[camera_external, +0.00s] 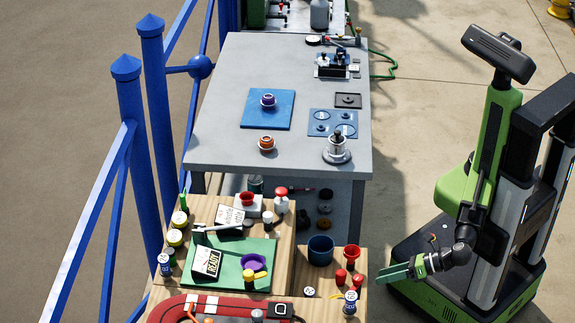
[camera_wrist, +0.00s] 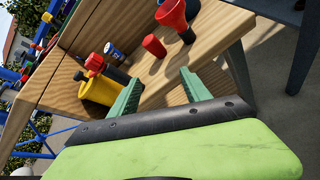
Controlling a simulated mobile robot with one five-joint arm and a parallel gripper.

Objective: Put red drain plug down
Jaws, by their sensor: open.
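A small red cylinder, likely the red drain plug (camera_external: 340,276), stands on the right part of the wooden bench in the external view. In the wrist view the red cylinder (camera_wrist: 153,46) stands upright beyond my fingertips, apart from them. My gripper (camera_external: 393,271) is just right of the bench edge in the external view, pointing left towards it. In the wrist view my gripper (camera_wrist: 160,80) has its two green fingers spread, with nothing held between them.
A red flared piece on a dark stem (camera_wrist: 172,14) stands behind the cylinder. A blue pot (camera_external: 320,250) and green board (camera_external: 225,278) are on the bench. A grey table (camera_external: 215,130) stands behind.

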